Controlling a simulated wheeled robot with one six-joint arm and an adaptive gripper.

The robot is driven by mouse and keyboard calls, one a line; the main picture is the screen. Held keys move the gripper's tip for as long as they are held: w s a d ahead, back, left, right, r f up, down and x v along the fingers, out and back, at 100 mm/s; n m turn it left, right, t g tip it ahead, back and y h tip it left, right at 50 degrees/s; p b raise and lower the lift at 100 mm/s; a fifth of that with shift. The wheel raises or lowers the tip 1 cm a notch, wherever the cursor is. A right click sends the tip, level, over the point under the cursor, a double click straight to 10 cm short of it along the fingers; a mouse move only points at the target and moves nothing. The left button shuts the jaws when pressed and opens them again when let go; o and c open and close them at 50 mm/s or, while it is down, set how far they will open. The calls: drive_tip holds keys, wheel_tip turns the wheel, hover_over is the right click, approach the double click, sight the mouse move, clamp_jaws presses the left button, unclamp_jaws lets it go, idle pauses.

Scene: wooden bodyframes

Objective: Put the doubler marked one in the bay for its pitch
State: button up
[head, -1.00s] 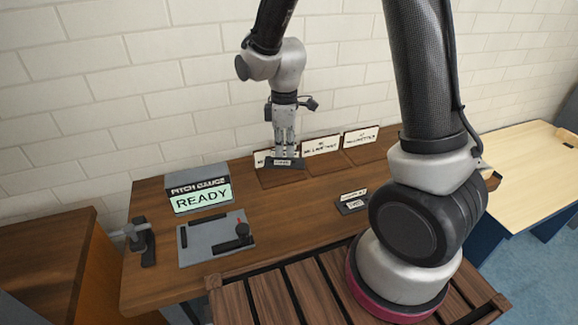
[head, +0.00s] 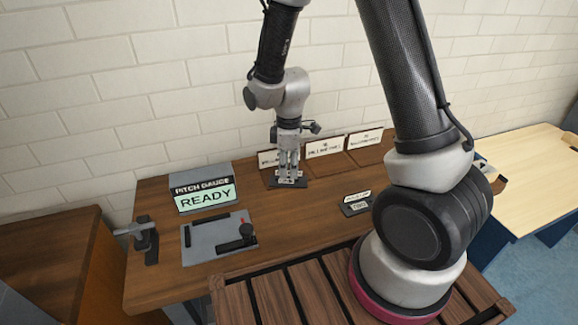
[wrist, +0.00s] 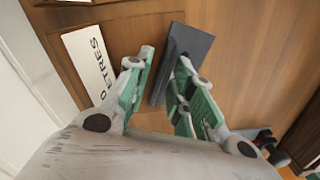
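A dark grey plate, one doubler (head: 289,183), lies low at the front of the left bay (head: 270,181) on the bench; its marking is too small to read. My gripper (head: 289,177) is right over it. In the wrist view the doubler (wrist: 183,48) shows between the spread fingers of my gripper (wrist: 167,60), with a gap on the left finger's side; the right finger overlaps it. A second dark plate with pale labels (head: 355,204) lies on the bench to the right. The middle bay (head: 327,167) and right bay (head: 370,155) look empty, each with a sign behind it.
The pitch gauge display (head: 203,196) reads READY. A grey gauge plate (head: 200,240) with black bars and a knob lies before it. A clamp-like tool (head: 148,240) stands at the bench's left end. A sign ending in METRES (wrist: 92,62) shows in the wrist view.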

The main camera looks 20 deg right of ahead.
wheel_tip(320, 180, up, 12)
drive_tip(key=s+d+r+m+t, duration=0.2)
drive_tip(key=s+d+r+m, duration=0.4)
drive_tip(key=s, duration=0.3)
drive_tip(key=s+d+r+m+t, duration=0.2)
drive_tip(key=s+d+r+m, duration=0.5)
drive_tip(key=s+d+r, duration=0.1)
drive_tip(key=shift+s+r+m, duration=0.3)
drive_tip(key=shift+s+r, duration=0.5)
drive_tip(key=shift+s, duration=0.35)
drive_tip(key=shift+d, duration=0.1)
